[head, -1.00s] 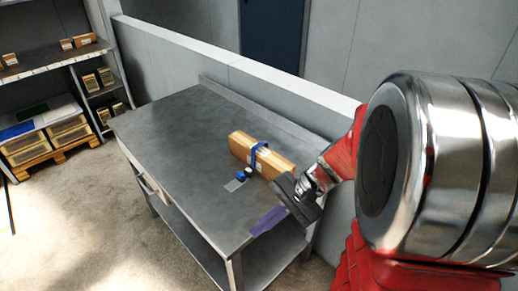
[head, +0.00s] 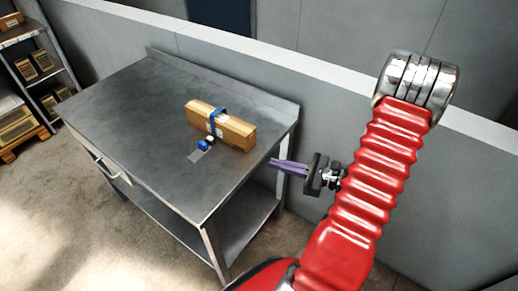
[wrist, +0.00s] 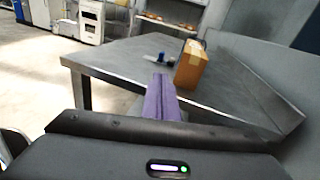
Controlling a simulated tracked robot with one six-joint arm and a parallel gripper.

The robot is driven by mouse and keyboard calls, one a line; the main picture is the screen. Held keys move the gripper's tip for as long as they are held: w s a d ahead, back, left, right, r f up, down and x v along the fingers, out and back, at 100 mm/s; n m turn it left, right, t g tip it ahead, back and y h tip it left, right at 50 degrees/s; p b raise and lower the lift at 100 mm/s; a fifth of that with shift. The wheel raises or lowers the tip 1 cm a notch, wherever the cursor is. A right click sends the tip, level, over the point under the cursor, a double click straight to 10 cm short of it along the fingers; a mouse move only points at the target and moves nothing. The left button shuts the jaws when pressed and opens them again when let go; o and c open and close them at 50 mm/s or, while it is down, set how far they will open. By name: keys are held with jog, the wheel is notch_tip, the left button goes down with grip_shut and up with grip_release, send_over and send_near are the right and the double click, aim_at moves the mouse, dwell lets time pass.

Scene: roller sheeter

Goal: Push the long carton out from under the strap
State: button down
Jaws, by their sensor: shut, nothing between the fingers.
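The long carton (head: 233,130) lies on the metal table, and the blue strap (head: 216,115) crosses it nearer its left end. In the wrist view the carton (wrist: 191,68) shows its end face. My gripper (head: 272,162) has purple fingers that are shut and empty. It is off the table's right end, to the right of the carton's near end and apart from it. In the wrist view the shut fingers (wrist: 159,84) point toward the table, left of the carton. The far part of the carton is hidden there.
The metal table (head: 120,110) has a raised back edge against a grey low wall (head: 330,110). A small blue item (head: 207,143) with a pale strip sits in front of the carton. The table's left part is clear. Shelves (head: 30,65) stand far left.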

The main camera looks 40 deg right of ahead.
aim_at(251, 144)
jog(key=s+d+f+m+t+h, duration=0.1)
jog(key=d+f+m+t+h, duration=0.1)
jog(key=d, duration=0.3)
jog(key=shift+s+d+f+m+h, duration=0.15)
jog(key=shift+s+f+m+h, duration=0.3)
jog(key=shift+m, duration=0.45)
jog(key=shift+w, duration=0.15)
jog(key=x, duration=1.3)
jog(key=shift+w+r, duration=0.1)
jog(key=shift+w, duration=0.25)
jog(key=shift+w, duration=0.1)
